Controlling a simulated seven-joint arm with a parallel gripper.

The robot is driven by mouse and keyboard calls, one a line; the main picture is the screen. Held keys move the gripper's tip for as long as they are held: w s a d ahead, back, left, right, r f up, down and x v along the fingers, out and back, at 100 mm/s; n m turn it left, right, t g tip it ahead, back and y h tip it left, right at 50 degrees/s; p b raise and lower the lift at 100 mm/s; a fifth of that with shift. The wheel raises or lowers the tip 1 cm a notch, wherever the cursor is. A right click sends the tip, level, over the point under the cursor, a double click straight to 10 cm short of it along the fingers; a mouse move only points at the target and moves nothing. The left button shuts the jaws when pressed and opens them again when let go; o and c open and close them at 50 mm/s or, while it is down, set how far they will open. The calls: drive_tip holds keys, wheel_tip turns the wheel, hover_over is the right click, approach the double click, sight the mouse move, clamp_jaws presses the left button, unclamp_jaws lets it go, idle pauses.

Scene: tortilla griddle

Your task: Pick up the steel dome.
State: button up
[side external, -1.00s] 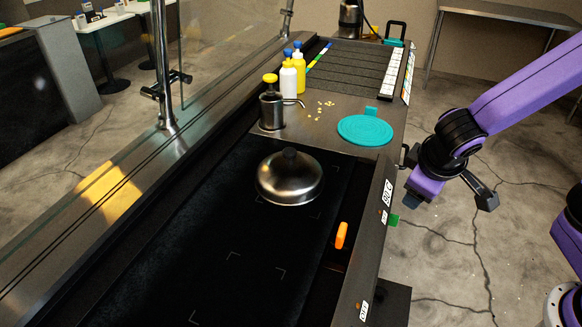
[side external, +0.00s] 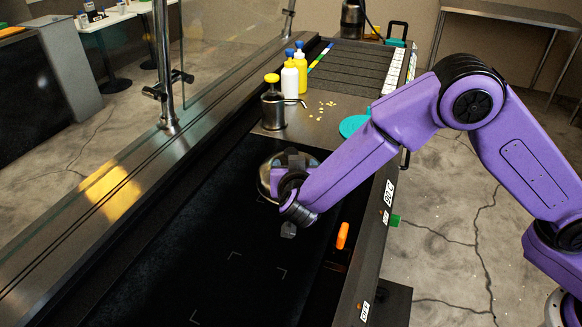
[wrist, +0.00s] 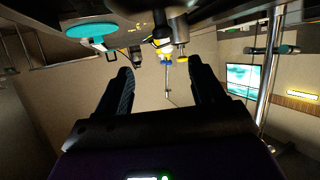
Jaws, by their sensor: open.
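The steel dome (side external: 268,168) sits on the dark griddle (side external: 215,235) in the side external view. My purple arm reaches over from the right, and its wrist and hand hide much of the dome, including its knob. My gripper (wrist: 160,85) is at the dome's near side in the side external view; I cannot tell whether it touches it. In the wrist view its two dark fingers are apart with nothing visible between them. I cannot clearly make out the dome in that view.
A steel pump dispenser (side external: 273,108) with a yellow top stands beyond the dome. White (side external: 289,80) and yellow (side external: 300,72) bottles are behind it. A teal disc (side external: 352,125) is partly behind my arm. An orange piece (side external: 342,235) is at the griddle's right edge. The near griddle is clear.

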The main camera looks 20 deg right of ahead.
sight(291, 153)
drive_tip(key=x, duration=1.1)
drive_tip(key=shift+s, duration=0.1)
drive_tip(key=shift+a+x, duration=0.15)
drive_tip(key=shift+x, duration=1.25)
drive_tip(key=shift+a+x, duration=0.1)
drive_tip(key=shift+x, duration=1.25)
drive_tip(key=shift+f, duration=0.15)
drive_tip(key=c, duration=1.2)
clamp_jaws()
